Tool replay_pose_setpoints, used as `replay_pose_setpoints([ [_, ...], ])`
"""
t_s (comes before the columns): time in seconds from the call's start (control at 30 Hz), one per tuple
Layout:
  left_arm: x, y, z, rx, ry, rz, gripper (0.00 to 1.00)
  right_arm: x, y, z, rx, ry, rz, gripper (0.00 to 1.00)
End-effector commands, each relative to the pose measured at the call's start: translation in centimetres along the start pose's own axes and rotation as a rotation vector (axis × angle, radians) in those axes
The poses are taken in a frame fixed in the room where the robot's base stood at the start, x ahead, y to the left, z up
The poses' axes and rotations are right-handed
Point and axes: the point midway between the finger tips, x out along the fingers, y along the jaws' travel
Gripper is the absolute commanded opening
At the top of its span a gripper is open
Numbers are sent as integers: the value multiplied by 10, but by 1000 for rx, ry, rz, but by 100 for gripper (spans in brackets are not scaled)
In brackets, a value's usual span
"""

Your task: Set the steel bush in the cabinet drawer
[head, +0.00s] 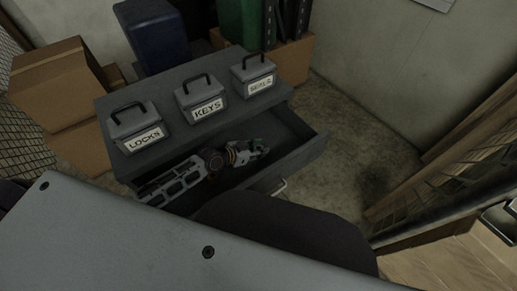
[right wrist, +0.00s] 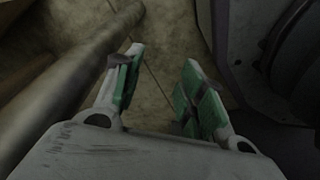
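The cabinet (head: 122,166) stands in the head view with its drawer (head: 312,150) pulled out toward the right. My left gripper (head: 260,149) is over or inside the open drawer, with the arm coming in from the left. It is small and dark there, so I cannot tell whether its fingers are open or shut. I cannot make out the steel bush in either view. My right gripper (right wrist: 158,88) shows in the right wrist view with its green-padded fingers apart and nothing between them, above the floor.
Three grey boxes, LOCKS (head: 137,128), KEYS (head: 202,101) and a third (head: 255,77), stand on the cabinet top. Cardboard boxes (head: 58,82) are at the left. Wooden panels (head: 470,150) line the right side. The concrete floor (head: 365,140) beside the drawer is clear.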

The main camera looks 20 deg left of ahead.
Motion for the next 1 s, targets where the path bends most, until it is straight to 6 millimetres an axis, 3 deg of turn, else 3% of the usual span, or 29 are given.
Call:
replay_pose_setpoints([
  [0.03, 0, 0, 0, 0, 0, 0, 44, -1, 0, -2, 0, 4, -1, 40],
  [0.13, 0, 0, 0, 0, 0, 0, 57, -2, -1, -4, 0, 8, -1, 40],
  [0.7, -2, 0, -3, 0, 0, 0, 57, 0, -1, 4, 1, 4, -1, 40],
  [1.0, -28, 0, -1, 0, -3, 1, 57, 7, 2, 14, 1, 9, 3, 40],
])
